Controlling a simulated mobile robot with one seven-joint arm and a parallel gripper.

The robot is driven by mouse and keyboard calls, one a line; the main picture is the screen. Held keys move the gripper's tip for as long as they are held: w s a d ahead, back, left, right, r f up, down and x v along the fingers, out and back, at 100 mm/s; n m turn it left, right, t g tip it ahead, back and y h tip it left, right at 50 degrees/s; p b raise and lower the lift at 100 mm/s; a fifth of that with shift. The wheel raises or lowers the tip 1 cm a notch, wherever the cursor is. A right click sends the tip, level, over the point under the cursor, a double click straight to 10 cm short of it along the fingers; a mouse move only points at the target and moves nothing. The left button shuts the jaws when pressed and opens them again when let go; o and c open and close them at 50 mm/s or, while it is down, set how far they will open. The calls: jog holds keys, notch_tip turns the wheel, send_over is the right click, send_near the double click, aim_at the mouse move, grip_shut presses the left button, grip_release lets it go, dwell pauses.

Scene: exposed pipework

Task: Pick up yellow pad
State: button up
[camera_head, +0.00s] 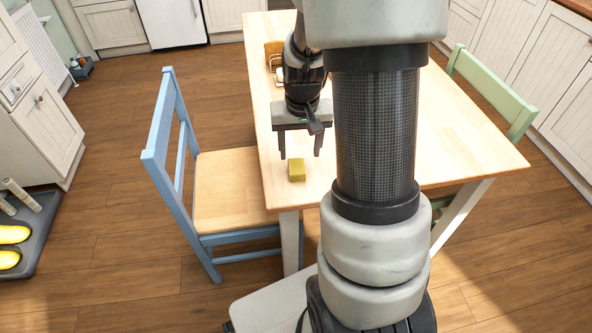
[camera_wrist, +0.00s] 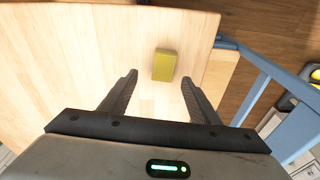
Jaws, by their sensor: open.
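The yellow pad (camera_head: 296,170) is a small olive-yellow block. It lies near the corner of the light wooden table (camera_head: 460,150). In the wrist view the pad (camera_wrist: 164,65) lies on the table top, ahead of the fingertips and between their lines, nearer the right finger. My gripper (camera_head: 300,153) is open and empty above the table. In the wrist view its two fingers (camera_wrist: 159,77) are spread wide and the pad is apart from them. My arm hides part of the table in the head view.
A blue chair (camera_head: 165,150) with a wooden seat stands close to the table's left side. A green chair (camera_head: 490,88) stands at the right side. A brown item (camera_head: 272,50) lies at the table's far left. The table around the pad is clear.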

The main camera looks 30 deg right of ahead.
aim_at(297, 166)
jog(key=f, duration=0.2)
jog(key=f+b, duration=0.1)
jog(key=f, duration=0.2)
jog(key=shift+w+a+f+b, duration=0.25)
jog(key=shift+w+f+b, duration=0.05)
jog(key=shift+b, duration=0.05)
jog(key=shift+r, duration=0.1)
jog(key=shift+c, duration=0.4)
jog(key=c, duration=1.1)
